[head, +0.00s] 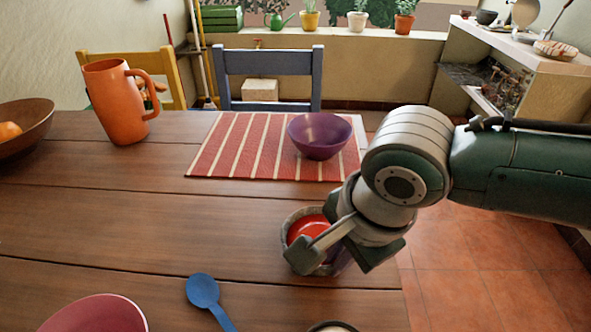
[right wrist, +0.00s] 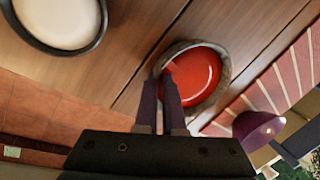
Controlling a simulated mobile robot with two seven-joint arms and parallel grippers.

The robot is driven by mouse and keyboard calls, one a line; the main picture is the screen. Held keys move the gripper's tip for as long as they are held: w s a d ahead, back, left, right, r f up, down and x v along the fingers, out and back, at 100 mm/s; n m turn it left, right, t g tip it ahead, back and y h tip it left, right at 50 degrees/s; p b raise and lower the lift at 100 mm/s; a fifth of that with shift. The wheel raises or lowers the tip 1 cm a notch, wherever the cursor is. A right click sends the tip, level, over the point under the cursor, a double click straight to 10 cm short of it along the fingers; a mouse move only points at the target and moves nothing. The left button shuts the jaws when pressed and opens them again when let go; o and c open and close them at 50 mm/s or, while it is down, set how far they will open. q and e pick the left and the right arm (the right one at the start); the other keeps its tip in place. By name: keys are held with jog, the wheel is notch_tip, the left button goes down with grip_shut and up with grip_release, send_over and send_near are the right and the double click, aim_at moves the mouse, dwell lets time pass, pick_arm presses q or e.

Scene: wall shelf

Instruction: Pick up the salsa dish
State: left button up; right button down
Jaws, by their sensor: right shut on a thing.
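The salsa dish (head: 290,222) is a small grey stone-like bowl with bright red salsa in it. It is at the right part of the wooden table, in front of the striped placemat. My right gripper (head: 322,245) reaches down over its near side and is shut on its rim. In the right wrist view the two fingers (right wrist: 160,103) are close together at the edge of the salsa dish (right wrist: 226,75). The dish looks level; I cannot tell whether it touches the table. My left gripper is not in view.
A purple bowl (head: 320,137) stands on the red striped placemat (head: 235,150). An orange pitcher (head: 117,105) and wooden bowl (head: 30,135) are at left. A blue spoon (head: 203,291), pink bowl (head: 97,315) and pale-filled dish (right wrist: 60,20) are nearer. Bare table (head: 120,210) lies left of the dish.

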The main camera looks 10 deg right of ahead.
jog(key=shift+r+p, duration=0.5)
jog(key=shift+r, duration=0.75)
notch_tip(320, 180, up, 17)
jog(key=p, duration=0.4)
jog(key=shift+r+p, duration=0.2)
jog(key=shift+p, duration=0.2)
jog(key=shift+w, duration=0.1)
